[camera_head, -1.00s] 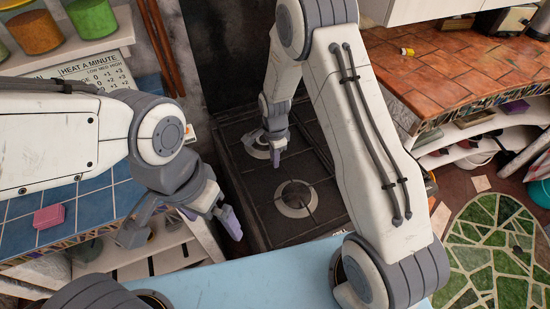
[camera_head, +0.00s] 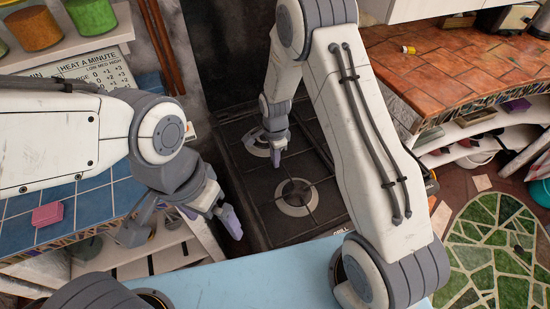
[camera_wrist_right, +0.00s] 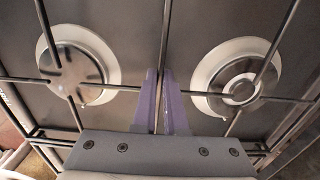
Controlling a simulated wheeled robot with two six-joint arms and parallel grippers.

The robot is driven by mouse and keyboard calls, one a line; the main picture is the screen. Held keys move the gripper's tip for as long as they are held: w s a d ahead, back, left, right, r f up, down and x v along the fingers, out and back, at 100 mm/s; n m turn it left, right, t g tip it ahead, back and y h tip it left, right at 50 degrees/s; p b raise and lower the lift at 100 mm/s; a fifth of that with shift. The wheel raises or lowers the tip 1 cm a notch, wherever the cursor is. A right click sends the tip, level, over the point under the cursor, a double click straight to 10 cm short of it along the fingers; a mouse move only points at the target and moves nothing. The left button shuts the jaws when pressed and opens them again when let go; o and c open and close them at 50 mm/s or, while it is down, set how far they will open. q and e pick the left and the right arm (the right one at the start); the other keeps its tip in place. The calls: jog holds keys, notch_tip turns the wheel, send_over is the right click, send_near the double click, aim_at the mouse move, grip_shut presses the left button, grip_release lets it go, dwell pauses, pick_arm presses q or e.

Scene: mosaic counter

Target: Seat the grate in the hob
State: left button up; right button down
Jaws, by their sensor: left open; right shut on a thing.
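The hob (camera_head: 262,190) is a dark panel in the middle of the head view, with pale round burners. The grate (camera_wrist_right: 166,35) is a frame of thin dark bars over the burners; its bars cross above both burners in the right wrist view. My right gripper (camera_head: 277,155) is above the hob, pointing down. In the right wrist view its purple fingers (camera_wrist_right: 163,98) are shut on the grate's middle bar. I cannot tell whether the grate rests in the hob or is slightly above it. My left gripper (camera_head: 209,217) is open and empty, left of the hob's near part.
A blue-tiled counter (camera_head: 90,195) with a pink block (camera_head: 47,215) lies left of the hob. A terracotta-tiled counter (camera_head: 450,70) is at the right. A light blue surface (camera_head: 240,285) is in front. My right arm covers the hob's right side.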

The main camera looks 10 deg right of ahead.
jog(key=c, duration=0.9)
grip_release()
jog(key=shift+f, duration=0.1)
notch_tip(320, 180, up, 11)
jog(key=shift+f+b, duration=0.2)
jog(key=shift+b, duration=0.55)
